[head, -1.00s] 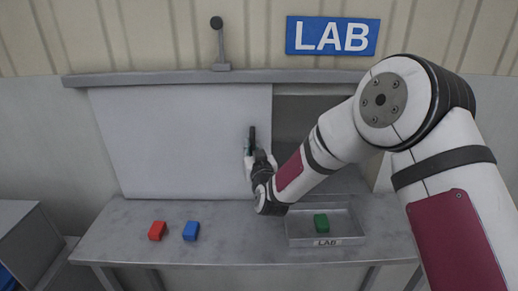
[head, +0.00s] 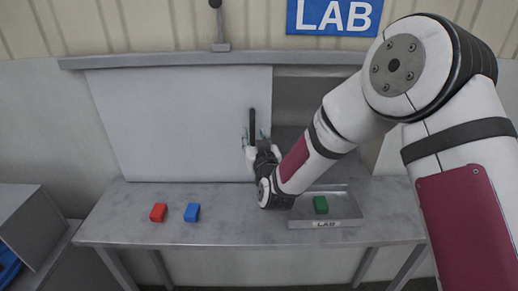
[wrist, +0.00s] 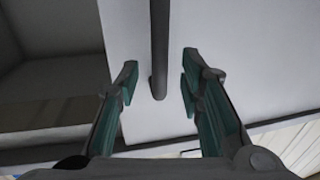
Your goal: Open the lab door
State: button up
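The pale sliding lab door (head: 180,125) hangs under a grey rail and covers the left of the opening. A dark gap (head: 300,98) shows to the right of its edge. The dark upright handle (head: 252,124) is near that edge. My gripper (head: 255,145) is at the handle's lower part. In the wrist view my gripper (wrist: 160,82) is open, with the handle (wrist: 159,45) between its green-padded fingers. Clear space shows on both sides of the handle, so I see no contact.
A grey table (head: 245,230) stands below the door. A grey box (head: 25,215) stands at the left. A blue LAB sign (head: 334,15) is above.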

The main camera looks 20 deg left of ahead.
jog(key=v, duration=0.8)
jog(key=shift+r, duration=0.15)
jog(key=s+d+r+m+g+h, duration=0.1)
jog(key=s+d+r+g+h, duration=0.1)
jog(key=d+r, duration=0.5)
jog(key=s+d+r+g+h, duration=0.1)
jog(key=d+r+g+h, duration=0.25)
jog(key=d, duration=0.85)
jog(key=s+d+r+m+g+h, duration=0.1)
jog(key=s+d+m+g, duration=0.1)
jog(key=s+d, duration=0.6)
jog(key=s+d+r+m+g+h, duration=0.1)
jog(key=s+d+m+g+h, duration=0.1)
jog(key=s+d, duration=0.7)
jog(key=s, duration=0.8)
jog(key=shift+s+d+m+g, duration=0.15)
jog(key=shift+s+m+g, duration=0.15)
jog(key=shift+m+g, duration=0.1)
